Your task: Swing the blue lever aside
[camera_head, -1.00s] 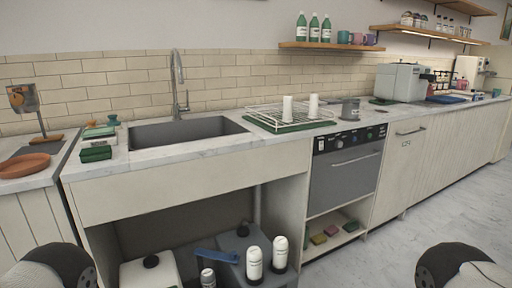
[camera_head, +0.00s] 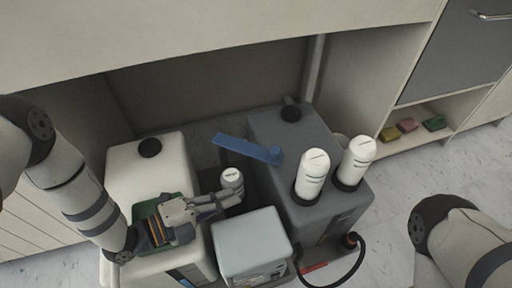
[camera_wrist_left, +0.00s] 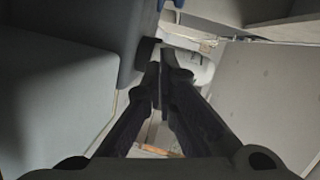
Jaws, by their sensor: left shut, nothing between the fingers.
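The blue lever (camera_head: 248,149) is a flat bar lying slantwise above the gap between the white tank and the dark grey tank. Its right end sits at the grey tank's edge and its left end reaches out over the gap. My left gripper (camera_head: 238,192) is shut and empty, below the lever in the picture and apart from it, beside a small white-capped bottle (camera_head: 231,178). In the left wrist view the shut fingers (camera_wrist_left: 163,62) point into a narrow space. A bit of blue (camera_wrist_left: 172,4) shows at that view's top edge, perhaps the lever. My right gripper is out of view.
The white tank (camera_head: 140,180) stands left, the dark grey tank (camera_head: 270,127) right, carrying two white bottles (camera_head: 312,170). A grey box (camera_head: 250,240) stands in front, close to my left gripper. A black hose (camera_head: 362,262) curves on the floor at right. Sponges lie on a shelf (camera_head: 415,140).

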